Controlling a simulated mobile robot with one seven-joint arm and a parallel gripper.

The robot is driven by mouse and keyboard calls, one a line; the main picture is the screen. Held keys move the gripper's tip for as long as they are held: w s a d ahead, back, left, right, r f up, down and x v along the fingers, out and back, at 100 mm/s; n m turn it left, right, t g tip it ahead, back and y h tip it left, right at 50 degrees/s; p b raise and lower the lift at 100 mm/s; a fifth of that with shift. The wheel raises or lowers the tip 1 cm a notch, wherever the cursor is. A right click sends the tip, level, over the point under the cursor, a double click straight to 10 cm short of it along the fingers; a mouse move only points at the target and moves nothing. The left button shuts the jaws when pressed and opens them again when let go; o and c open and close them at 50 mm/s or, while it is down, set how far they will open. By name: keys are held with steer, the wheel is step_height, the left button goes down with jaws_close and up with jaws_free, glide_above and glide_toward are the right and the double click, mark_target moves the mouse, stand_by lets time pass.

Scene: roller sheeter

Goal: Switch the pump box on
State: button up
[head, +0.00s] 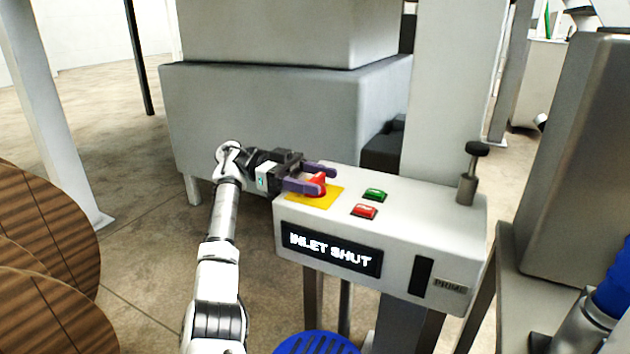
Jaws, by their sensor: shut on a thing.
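The pump box (400,235) is a light grey box on legs at centre right. Its front display (330,250) reads "INLET SHUT". On its top are a red knob (318,179) on a yellow plate (322,201), a green button (374,195) and a red button (364,211). My gripper (326,180) comes in from the left, its purple fingers on either side of the red knob and shut on it. The fingers hide part of the knob. A post with a black handle (477,149) stands at the box's right end. A dark slot (421,278) and a small label (450,285) are on the front.
A large grey machine body (270,115) stands behind my gripper. A grey column (450,90) rises behind the box. A dark grey cabinet (580,150) is at right. Brown rolls (45,245) lie at left. A blue slotted object (316,343) is below the box.

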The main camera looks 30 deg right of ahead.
mark_target(314, 178)
steer(key=shift+f, duration=0.1)
steer(key=o, duration=1)
step_height(314, 178, up, 20)
steer(key=p, duration=0.5)
steer(key=shift+p, duration=0.35)
steer(key=shift+w, duration=0.1)
